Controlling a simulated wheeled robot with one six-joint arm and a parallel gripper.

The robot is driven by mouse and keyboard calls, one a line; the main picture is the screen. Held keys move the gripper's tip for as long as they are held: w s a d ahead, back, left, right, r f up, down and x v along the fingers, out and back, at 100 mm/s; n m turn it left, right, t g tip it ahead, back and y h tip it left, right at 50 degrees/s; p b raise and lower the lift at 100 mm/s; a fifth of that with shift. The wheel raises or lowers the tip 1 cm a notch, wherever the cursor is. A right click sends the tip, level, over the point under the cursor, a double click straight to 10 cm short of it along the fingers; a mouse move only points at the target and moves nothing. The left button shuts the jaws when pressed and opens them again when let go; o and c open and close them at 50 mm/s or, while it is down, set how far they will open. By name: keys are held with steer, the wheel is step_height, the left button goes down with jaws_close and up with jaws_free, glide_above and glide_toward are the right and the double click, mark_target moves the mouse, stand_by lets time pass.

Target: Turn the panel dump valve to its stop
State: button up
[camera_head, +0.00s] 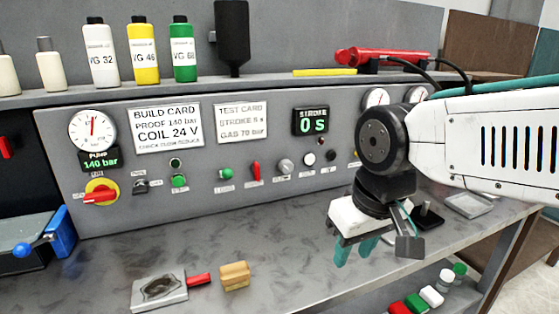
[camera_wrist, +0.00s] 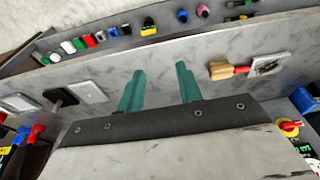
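The grey control panel (camera_head: 222,152) stands upright behind the bench. I cannot read which control is the dump valve. A red handle on a yellow disc (camera_head: 101,192) sits at the panel's far left and also shows in the wrist view (camera_wrist: 290,127). My gripper (camera_head: 356,250) hangs over the bench in front of the panel's right part. In the wrist view its teal fingers (camera_wrist: 160,88) are apart with nothing between them. My arm hides part of the panel's right side.
Bottles (camera_head: 143,50) and a red tool (camera_head: 385,57) stand on the shelf above. The bench middle is clear.

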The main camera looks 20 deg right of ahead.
steer(key=w+a+f+t, duration=0.1)
steer(key=w+t, duration=0.3)
steer(key=w, duration=0.9)
steer(key=w+f+t, duration=0.2)
steer(key=w+t, duration=0.2)
steer(key=w, duration=0.9)
steer(key=t, duration=0.8)
glide_toward(258, 167)
steer(key=w, duration=1.1)
steer(key=shift+w+r, duration=0.15)
steer(key=shift+w, duration=0.05)
jaws_close()
